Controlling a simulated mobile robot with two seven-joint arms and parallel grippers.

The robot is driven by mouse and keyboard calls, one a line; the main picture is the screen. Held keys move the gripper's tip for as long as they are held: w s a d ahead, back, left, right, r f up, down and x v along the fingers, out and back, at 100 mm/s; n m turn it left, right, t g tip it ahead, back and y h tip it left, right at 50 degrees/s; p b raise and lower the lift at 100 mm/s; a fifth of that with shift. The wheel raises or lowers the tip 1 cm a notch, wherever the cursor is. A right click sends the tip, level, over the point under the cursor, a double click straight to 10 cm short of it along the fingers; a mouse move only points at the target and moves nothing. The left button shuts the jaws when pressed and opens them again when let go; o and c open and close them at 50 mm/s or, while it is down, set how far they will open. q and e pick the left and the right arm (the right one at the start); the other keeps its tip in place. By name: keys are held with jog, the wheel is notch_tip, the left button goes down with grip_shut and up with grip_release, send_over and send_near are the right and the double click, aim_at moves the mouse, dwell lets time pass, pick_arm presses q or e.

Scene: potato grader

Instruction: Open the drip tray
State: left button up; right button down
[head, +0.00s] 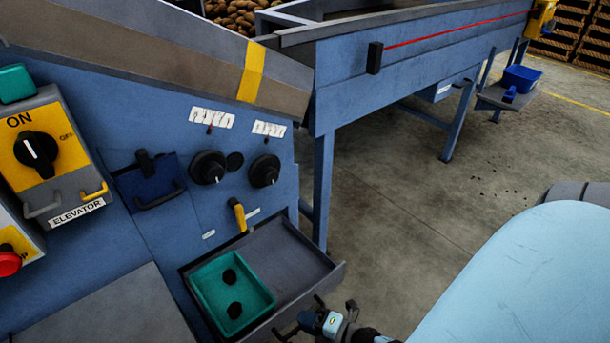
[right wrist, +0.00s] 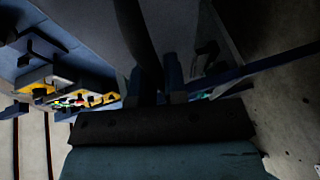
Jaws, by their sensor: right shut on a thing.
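The drip tray (head: 300,262) is a grey, shallow drawer low on the blue machine front in the head view. It stands out from its opening, with its inside showing. A green bin (head: 205,284) with two dark lumps lies in its left part. My right gripper (head: 302,314) is at the tray's outer front edge, shut on the tray front. The exact grip point is hidden by the gripper. In the right wrist view the jaws (right wrist: 155,88) are dark, and what lies between them is hard to make out. My left gripper is not in view.
Above the tray are black knobs (head: 208,167), a yellow handle (head: 238,215) and a blue holder (head: 148,183). An elevator switch box (head: 42,150) is at the left. A blue conveyor frame (head: 420,50) runs to the back right. Concrete floor (head: 420,210) is open right of the tray.

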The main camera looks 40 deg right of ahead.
jog(key=c, duration=1.2)
grip_release()
jog(key=shift+s+d, duration=0.1)
jog(key=shift+s, duration=0.15)
pick_arm(q)
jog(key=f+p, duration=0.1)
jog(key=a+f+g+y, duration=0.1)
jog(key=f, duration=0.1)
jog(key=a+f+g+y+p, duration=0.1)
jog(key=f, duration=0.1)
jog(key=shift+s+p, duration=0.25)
jog(key=shift+p, duration=0.05)
pick_arm(e)
jog(key=v, duration=1.3)
jog(key=shift+s+r, duration=0.1)
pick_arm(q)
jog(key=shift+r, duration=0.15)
pick_arm(e)
jog(key=shift+s, duration=0.1)
